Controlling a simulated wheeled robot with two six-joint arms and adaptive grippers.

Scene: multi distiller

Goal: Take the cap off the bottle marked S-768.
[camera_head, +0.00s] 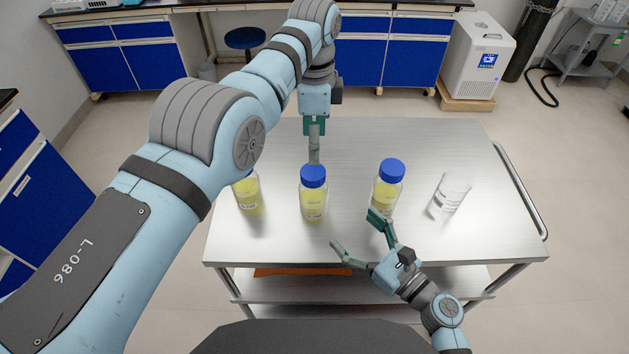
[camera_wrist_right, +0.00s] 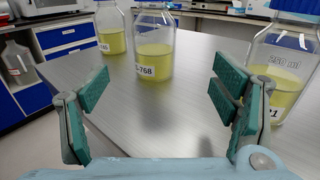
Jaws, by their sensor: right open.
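The bottle marked S-768 (camera_wrist_right: 153,48) stands upright near the middle of the right wrist view; its label reads "-768" and its top is cut off. By its place in the row, it is the middle bottle (camera_head: 313,205) in the head view, with yellow liquid and a blue cap (camera_head: 313,175) on. My left gripper (camera_head: 314,158) points down at that cap from above or just behind; its fingers show edge-on, so contact and opening are unclear. My right gripper (camera_head: 356,230) is open and empty, low in front of the bottles, and its spread fingers also show in the right wrist view (camera_wrist_right: 161,90).
A yellow-filled bottle (camera_head: 248,196) stands left, partly behind my left arm. Another blue-capped bottle (camera_head: 387,186) stands right, close to my right gripper. A clear empty-looking vessel (camera_head: 449,194) stands further right. The steel table (camera_head: 440,140) is bare at its back right.

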